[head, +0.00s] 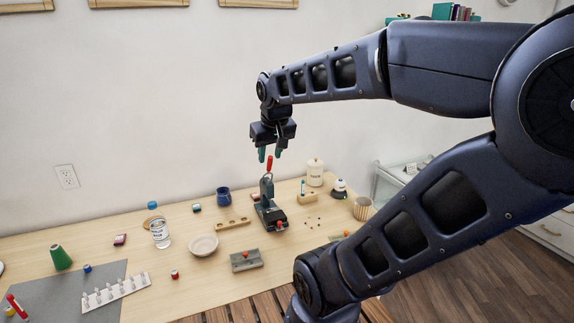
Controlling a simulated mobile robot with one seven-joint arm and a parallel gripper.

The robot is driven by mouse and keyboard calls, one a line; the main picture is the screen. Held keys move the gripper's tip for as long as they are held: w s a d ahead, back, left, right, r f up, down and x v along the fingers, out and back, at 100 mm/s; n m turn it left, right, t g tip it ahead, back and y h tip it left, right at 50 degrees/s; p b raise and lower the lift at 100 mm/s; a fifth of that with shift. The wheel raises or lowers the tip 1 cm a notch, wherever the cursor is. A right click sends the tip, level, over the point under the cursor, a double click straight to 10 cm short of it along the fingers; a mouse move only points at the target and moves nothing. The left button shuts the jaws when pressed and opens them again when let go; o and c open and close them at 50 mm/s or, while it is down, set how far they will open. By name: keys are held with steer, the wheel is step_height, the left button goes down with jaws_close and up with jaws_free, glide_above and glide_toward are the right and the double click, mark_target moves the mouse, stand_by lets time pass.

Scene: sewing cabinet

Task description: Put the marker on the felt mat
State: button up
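The grey felt mat (62,284) lies at the table's front left, partly cut off by the picture edge. I cannot tell for certain which thing is the marker. A slim upright thing with a teal top (302,186) stands by a small wooden block at the back right. A red stick (17,306) leans at the mat's left end. My gripper (269,155) points down above a dark press (268,210) with a red lever. Its two teal-tipped fingers are apart, with nothing clearly held between them. The lever shows just below them, and I cannot tell if they touch.
A white rack of pegs (117,294) lies at the mat's right edge.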

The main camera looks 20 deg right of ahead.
steer(key=s+d+f+m, duration=0.1)
steer(key=s+d+f, duration=0.1)
steer(key=s, duration=0.3)
steer(key=shift+s+d, duration=0.15)
steer(key=shift+d, duration=0.3)
steer(key=shift+o, duration=0.2)
stand_by(0.7)
